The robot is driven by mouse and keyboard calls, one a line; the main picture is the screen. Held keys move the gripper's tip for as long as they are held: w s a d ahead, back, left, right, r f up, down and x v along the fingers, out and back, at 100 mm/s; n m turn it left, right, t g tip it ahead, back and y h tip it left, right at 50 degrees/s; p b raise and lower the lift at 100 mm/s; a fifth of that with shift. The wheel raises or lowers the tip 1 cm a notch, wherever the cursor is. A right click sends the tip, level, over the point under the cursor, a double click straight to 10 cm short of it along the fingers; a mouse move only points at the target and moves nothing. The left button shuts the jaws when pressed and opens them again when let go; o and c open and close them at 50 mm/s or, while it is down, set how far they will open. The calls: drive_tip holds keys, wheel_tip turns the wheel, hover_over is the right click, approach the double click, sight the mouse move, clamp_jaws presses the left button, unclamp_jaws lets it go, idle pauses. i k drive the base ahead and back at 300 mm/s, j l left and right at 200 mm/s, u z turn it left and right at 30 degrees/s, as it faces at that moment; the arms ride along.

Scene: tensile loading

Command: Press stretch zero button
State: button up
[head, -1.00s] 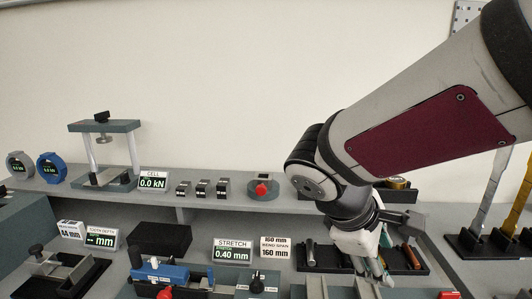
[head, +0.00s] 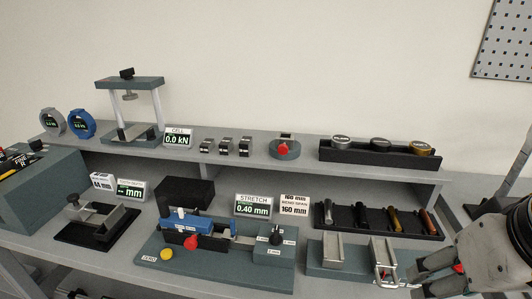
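A round yellow button (head: 167,254) sits on the front left of the teal stretching rig (head: 215,268), beside a small label reading ZERO (head: 149,258). The STRETCH display (head: 253,207) behind the rig reads 0.40 mm. My gripper (head: 428,277) is at the lower right, far from the yellow button. Its fingers look apart, with nothing seen held between them. Part of it is cut off by the frame edge.
A two-post bending fixture (head: 345,262) stands between the rig and my gripper. A black tray (head: 375,218) of several coloured specimens lies behind it. The shelf holds a CELL display (head: 178,138) reading 0.0 kN. The space in front of the yellow button looks clear.

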sight(166, 254)
drive_tip(key=u, duration=1.2)
drive_tip(key=z, duration=0.3)
